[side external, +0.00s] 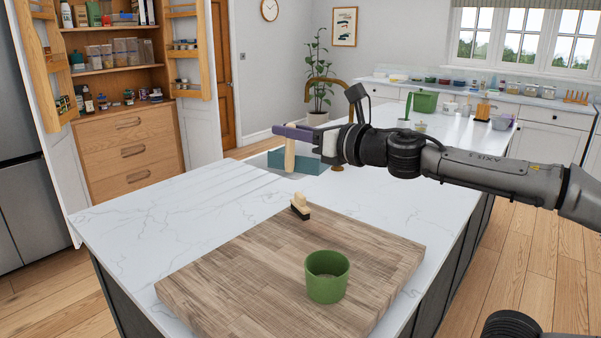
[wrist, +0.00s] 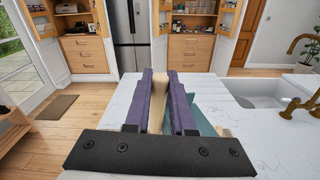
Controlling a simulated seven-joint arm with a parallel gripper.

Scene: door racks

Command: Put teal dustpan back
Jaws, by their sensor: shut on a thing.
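The teal dustpan (side external: 308,163) has a pale wooden handle (side external: 289,154) and hangs from my gripper (side external: 290,132), above the white island counter. My gripper's purple fingers are shut on the wooden handle. In the wrist view, the handle (wrist: 157,92) stands between the fingers, and part of the teal pan (wrist: 205,118) shows behind the right finger. The fingers hide part of the dustpan. Wooden door racks open at the left (side external: 52,70) and right (side external: 190,50) of the pantry cabinet (side external: 130,150).
A wooden board (side external: 240,265) on the counter (side external: 130,215) carries a small brush (side external: 300,205) and a green cup (side external: 327,277). The wrist view shows a sink (wrist: 258,92) and brass tap (wrist: 300,105) at right. The counter's left part is clear.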

